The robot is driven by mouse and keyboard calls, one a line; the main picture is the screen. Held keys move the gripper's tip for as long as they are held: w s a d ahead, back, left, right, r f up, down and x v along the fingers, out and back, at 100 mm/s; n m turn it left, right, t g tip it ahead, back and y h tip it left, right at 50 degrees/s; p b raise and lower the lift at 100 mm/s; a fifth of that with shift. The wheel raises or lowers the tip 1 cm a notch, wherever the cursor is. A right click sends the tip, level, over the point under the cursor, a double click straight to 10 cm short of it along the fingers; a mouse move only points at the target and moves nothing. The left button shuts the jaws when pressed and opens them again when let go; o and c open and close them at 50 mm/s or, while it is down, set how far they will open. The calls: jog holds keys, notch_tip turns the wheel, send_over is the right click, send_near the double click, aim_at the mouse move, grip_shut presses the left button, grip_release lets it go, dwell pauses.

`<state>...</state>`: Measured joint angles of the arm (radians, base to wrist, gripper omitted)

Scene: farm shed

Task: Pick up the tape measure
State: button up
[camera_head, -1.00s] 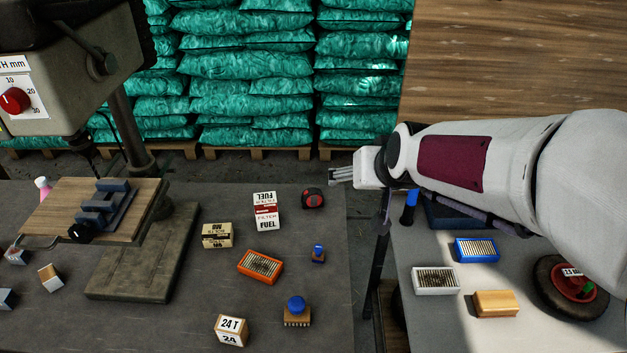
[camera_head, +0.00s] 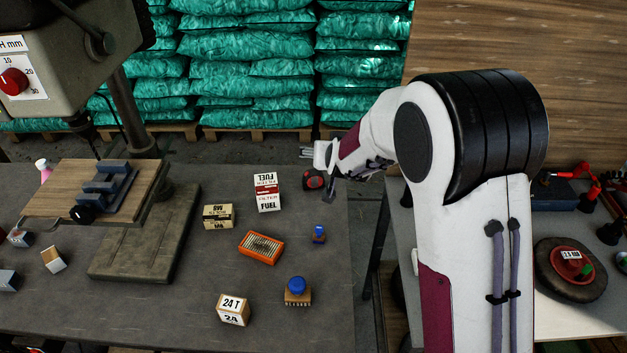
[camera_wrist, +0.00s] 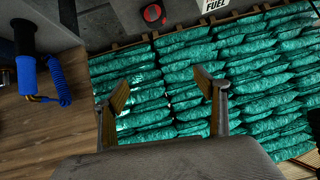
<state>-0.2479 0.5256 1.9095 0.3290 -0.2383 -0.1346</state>
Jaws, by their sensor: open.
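The tape measure (camera_head: 313,180) is red and black and lies on the dark bench near its far right corner. It also shows at the top of the wrist view (camera_wrist: 153,15). My gripper (camera_head: 308,153) is just beyond the tape measure in the head view, apart from it. In the wrist view my gripper (camera_wrist: 165,90) has its two fingers spread wide with nothing between them. Beyond the fingers are the stacked teal bags and the floor.
A fuel filter box (camera_head: 267,192) stands left of the tape measure. An orange-framed brush (camera_head: 261,247) and a small blue-topped item (camera_head: 318,233) lie nearer. A drill press (camera_head: 70,80) stands at left. Teal bags (camera_head: 250,70) are stacked behind the bench.

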jog(key=w+a+f+t, duration=0.1)
jog(key=w+f, duration=0.1)
jog(key=f, duration=0.3)
jog(key=w+a+f, duration=0.2)
jog(key=w+f, duration=0.1)
jog(key=f, duration=0.2)
jog(key=t+h, duration=0.1)
jog(key=h, duration=0.1)
send_near(313, 182)
jog(key=shift+w+d+f, duration=0.25)
jog(key=shift+w+f, duration=0.65)
jog(key=shift+x, duration=1.35)
jog(key=shift+w, duration=0.1)
jog(key=shift+r+x, duration=0.15)
jog(key=shift+x, duration=1.1)
jog(key=shift+r+x, duration=0.15)
jog(key=shift+x, duration=1.05)
jog(key=shift+w+a, duration=0.15)
jog(key=c, duration=1.4)
